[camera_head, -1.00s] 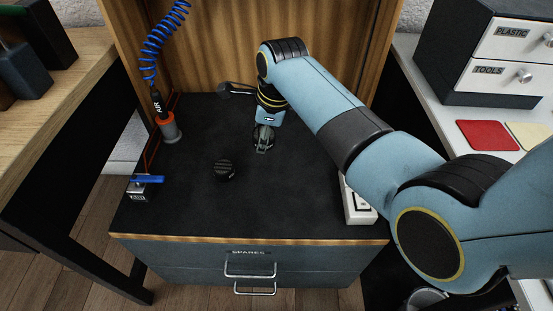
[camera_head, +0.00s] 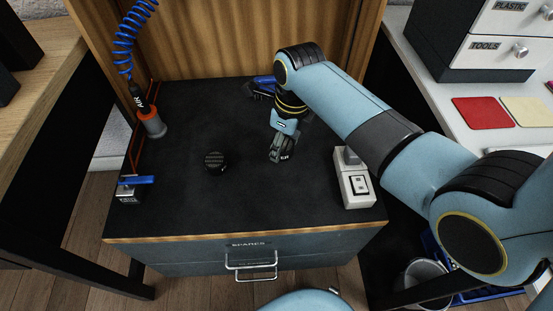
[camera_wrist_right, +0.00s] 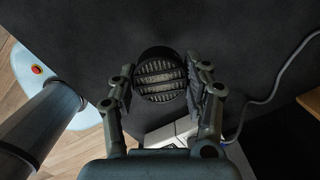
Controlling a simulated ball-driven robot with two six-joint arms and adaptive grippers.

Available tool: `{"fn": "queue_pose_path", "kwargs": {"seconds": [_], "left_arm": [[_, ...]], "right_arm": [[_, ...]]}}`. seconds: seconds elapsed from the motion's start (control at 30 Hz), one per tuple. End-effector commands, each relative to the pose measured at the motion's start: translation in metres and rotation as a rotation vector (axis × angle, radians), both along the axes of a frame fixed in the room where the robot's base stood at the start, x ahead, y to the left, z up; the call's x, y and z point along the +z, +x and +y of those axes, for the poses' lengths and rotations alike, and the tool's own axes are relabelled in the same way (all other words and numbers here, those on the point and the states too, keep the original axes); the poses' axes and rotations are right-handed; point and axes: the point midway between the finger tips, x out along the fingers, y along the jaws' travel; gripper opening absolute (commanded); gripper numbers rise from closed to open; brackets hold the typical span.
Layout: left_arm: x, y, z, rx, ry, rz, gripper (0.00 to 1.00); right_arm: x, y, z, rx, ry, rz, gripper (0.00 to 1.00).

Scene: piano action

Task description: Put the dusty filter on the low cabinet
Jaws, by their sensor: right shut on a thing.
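The low cabinet (camera_head: 240,205) has a black top and a drawer front marked SPARES. My right gripper (camera_head: 277,158) points down over the middle of its top. In the right wrist view, a round dark filter (camera_wrist_right: 161,77) with greyish, dusty-looking ribs sits between the fingers of my right gripper (camera_wrist_right: 161,82), which are shut on its sides. The head view hardly shows this filter, and I cannot tell whether it touches the top. A second round black ribbed piece (camera_head: 215,163) lies on the top to the left. My left gripper is not in view.
A white switch box (camera_head: 353,184) stands at the top's right edge. An air hose holder (camera_head: 152,124) and a blue-handled valve (camera_head: 131,186) are at the left edge. A wooden panel (camera_head: 220,40) rises behind. The front middle is clear.

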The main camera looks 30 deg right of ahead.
Motion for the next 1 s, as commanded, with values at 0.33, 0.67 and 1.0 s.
{"fn": "queue_pose_path", "kwargs": {"seconds": [0.33, 0.67, 1.0], "left_arm": [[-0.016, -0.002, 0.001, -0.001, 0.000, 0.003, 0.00], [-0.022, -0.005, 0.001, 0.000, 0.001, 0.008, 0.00], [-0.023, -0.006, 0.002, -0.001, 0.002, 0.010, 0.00]], "right_arm": [[-0.030, 0.006, 0.012, 0.001, -0.002, 0.002, 0.19], [-0.047, 0.007, 0.011, 0.001, -0.002, -0.001, 0.19], [-0.049, 0.006, 0.011, 0.001, -0.002, -0.001, 0.72]]}}
